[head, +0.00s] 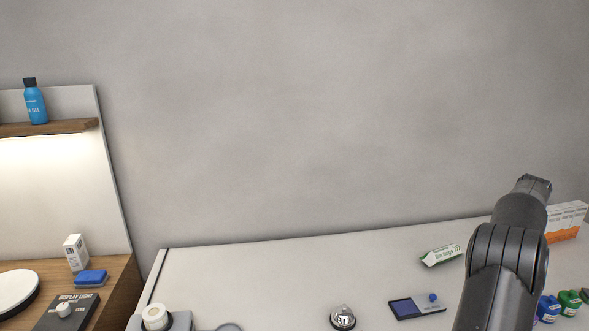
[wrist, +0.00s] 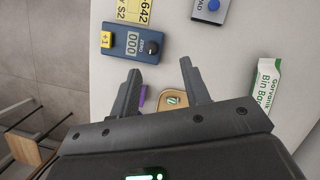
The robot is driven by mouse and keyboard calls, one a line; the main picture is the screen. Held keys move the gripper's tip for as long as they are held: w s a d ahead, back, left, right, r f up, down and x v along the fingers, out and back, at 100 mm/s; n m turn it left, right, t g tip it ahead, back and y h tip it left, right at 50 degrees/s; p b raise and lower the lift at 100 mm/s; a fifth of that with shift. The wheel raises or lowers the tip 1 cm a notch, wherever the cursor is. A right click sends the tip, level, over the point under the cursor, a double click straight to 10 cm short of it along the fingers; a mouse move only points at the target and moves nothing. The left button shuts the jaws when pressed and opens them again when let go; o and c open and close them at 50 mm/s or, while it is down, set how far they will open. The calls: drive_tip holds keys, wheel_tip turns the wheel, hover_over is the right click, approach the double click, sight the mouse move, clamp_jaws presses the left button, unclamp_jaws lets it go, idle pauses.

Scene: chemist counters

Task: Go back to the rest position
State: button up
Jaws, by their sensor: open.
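My gripper (wrist: 158,91) is open in the wrist view, its two dark fingers spread above the white counter (wrist: 255,35). Nothing is held between the fingers. Below and between them lie a small tan tray (wrist: 193,112) with a small green-and-white item (wrist: 171,100) in it, and a purple object (wrist: 143,96) partly hidden by the left finger. In the head view my arm rises at the right side; the gripper's fingers do not show clearly there.
A wooden side counter (head: 118,275) stands left.

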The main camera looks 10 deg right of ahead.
drive_tip(key=s+a+r+n+t+h, duration=0.15)
drive_tip(key=a+r, duration=0.35)
drive_tip(key=a, duration=0.5)
drive_tip(key=a+r+n+t, duration=0.1)
drive_tip(key=a+r+n, duration=0.25)
drive_tip(key=a, duration=0.65)
drive_tip(key=s+a+r+n+t+h, duration=0.1)
drive_tip(key=a+r, duration=0.4)
drive_tip(key=a, duration=0.5)
drive_tip(key=s+a+f+n+t, duration=0.1)
drive_tip(key=s+a+f+n, duration=0.2)
drive_tip(key=s+a, duration=0.5)
drive_tip(key=s+a+f+n+t+h, duration=0.1)
drive_tip(key=s+a+f+n+t, duration=0.1)
drive_tip(key=s+a, duration=0.7)
drive_tip(key=shift+s+a+f+n, duration=0.25)
drive_tip(key=shift+a+f+n, duration=0.5)
drive_tip(key=shift+a+n, duration=0.3)
drive_tip(key=shift+t, duration=0.25)
